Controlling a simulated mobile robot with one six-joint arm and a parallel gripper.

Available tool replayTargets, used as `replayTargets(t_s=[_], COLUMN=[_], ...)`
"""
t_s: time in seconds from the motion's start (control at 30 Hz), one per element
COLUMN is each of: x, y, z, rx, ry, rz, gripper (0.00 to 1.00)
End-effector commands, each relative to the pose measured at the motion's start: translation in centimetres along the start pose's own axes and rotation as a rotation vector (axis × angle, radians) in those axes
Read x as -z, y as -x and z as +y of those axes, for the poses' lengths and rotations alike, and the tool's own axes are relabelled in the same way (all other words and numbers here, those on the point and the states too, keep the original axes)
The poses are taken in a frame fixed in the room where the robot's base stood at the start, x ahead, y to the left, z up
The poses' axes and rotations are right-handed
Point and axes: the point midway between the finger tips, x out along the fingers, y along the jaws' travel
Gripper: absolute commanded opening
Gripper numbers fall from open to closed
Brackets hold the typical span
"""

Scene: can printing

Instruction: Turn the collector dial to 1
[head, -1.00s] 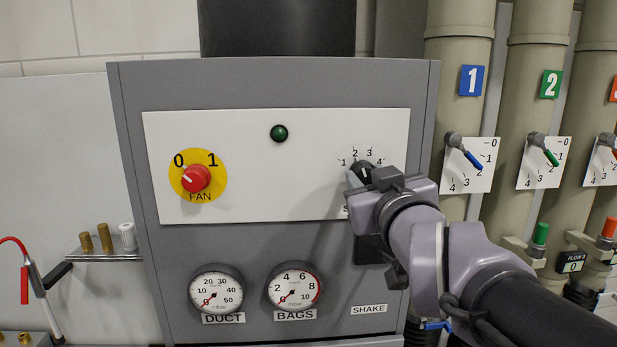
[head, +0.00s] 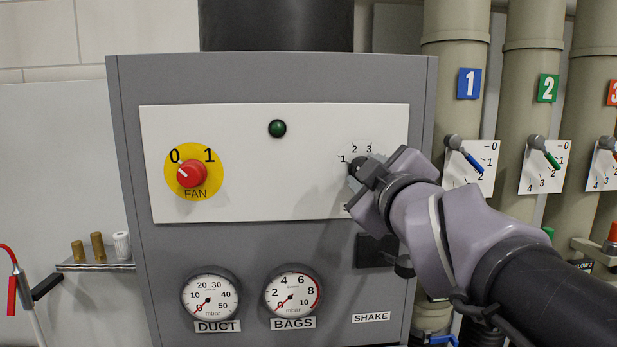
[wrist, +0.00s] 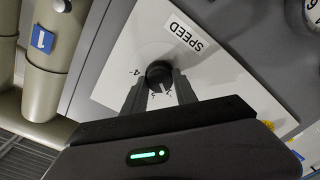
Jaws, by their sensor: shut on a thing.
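The black dial (head: 357,164) sits on the white panel at the right, with 1, 2 and 3 showing around it in the head view. In the wrist view the dial (wrist: 159,72) has a SPEED label beside it. My gripper (wrist: 161,82) is shut on this dial, one finger on each side. In the head view my gripper (head: 364,169) comes in from the lower right and hides the 4. I cannot tell surely which number the dial's mark faces. A red FAN knob (head: 192,174) on a yellow disc has its white mark towards 0.
The white panel (head: 270,195) is on a grey cabinet, with a dark green lamp (head: 277,128). DUCT gauge (head: 210,296) and BAGS gauge (head: 292,293) are below. Pipes with small levers (head: 470,160) stand close on the right, behind my arm.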

Motion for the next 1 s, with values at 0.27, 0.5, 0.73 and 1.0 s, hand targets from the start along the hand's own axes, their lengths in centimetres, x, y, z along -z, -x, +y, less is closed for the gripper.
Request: replayTargets(t_s=[0.27, 0.5, 0.73, 1.0], x=[0.09, 0.13, 0.14, 0.07], y=[0.0, 0.0, 0.01, 0.0], z=[0.07, 0.1, 0.1, 0.05], rx=[-0.001, -0.002, -0.002, -0.001], ry=[0.064, 0.074, 0.073, 0.072], rz=[0.0, 0.001, 0.001, 0.0], gripper=[0.0, 0.0, 0.4, 0.56])
